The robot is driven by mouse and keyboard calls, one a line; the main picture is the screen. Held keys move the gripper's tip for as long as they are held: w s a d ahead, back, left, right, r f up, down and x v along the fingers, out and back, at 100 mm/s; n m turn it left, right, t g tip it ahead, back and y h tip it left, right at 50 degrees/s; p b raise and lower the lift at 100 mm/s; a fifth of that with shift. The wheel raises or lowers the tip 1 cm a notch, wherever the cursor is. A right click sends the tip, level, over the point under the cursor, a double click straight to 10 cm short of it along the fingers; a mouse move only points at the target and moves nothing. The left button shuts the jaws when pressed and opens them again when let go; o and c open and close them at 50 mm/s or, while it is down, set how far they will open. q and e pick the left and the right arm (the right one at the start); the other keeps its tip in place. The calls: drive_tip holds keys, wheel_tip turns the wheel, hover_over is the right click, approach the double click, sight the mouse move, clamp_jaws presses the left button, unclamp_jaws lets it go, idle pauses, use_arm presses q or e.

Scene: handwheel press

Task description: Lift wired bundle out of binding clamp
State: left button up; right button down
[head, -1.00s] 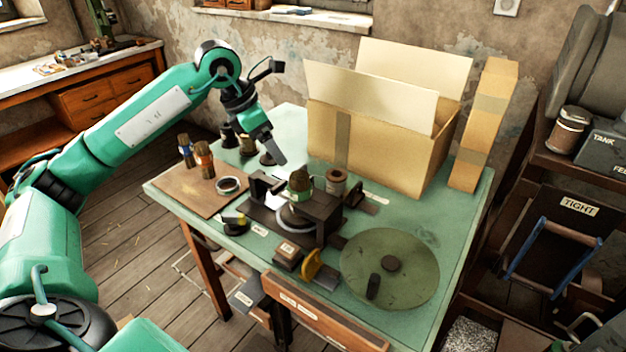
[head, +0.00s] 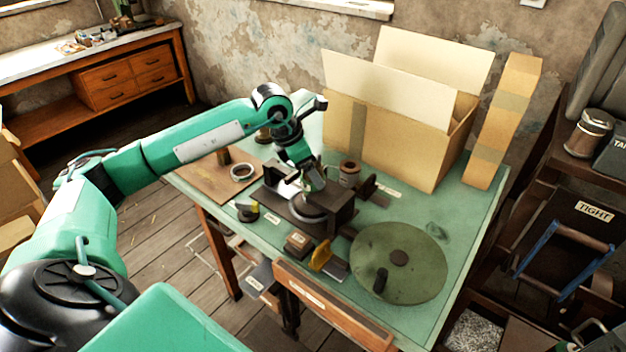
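The binding clamp (head: 341,210) is a dark metal block on the green table, with a pale ring at its middle. My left gripper (head: 313,182) reaches down over the clamp from the upper left, fingers pointing down. It covers the spot where the wired bundle, a dark clump with a green band, showed earlier. The bundle is hidden now, and I cannot tell whether the fingers are closed on it. My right gripper is out of view.
A large green handwheel (head: 425,268) lies in front of the clamp at the right. A brown spool (head: 349,172) and an open cardboard box (head: 395,150) stand behind. A brown board (head: 208,180) with a ring (head: 242,172) lies left. Small blocks sit at the front edge.

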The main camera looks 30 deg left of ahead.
use_arm(q)
drive_tip(key=shift+x, duration=0.9)
drive_tip(key=shift+c, duration=0.3)
drive_tip(key=c, duration=1.1)
drive_tip(key=shift+o, duration=0.2)
drive_tip(key=shift+s+a+r, duration=0.1)
drive_tip(key=shift+a, duration=0.05)
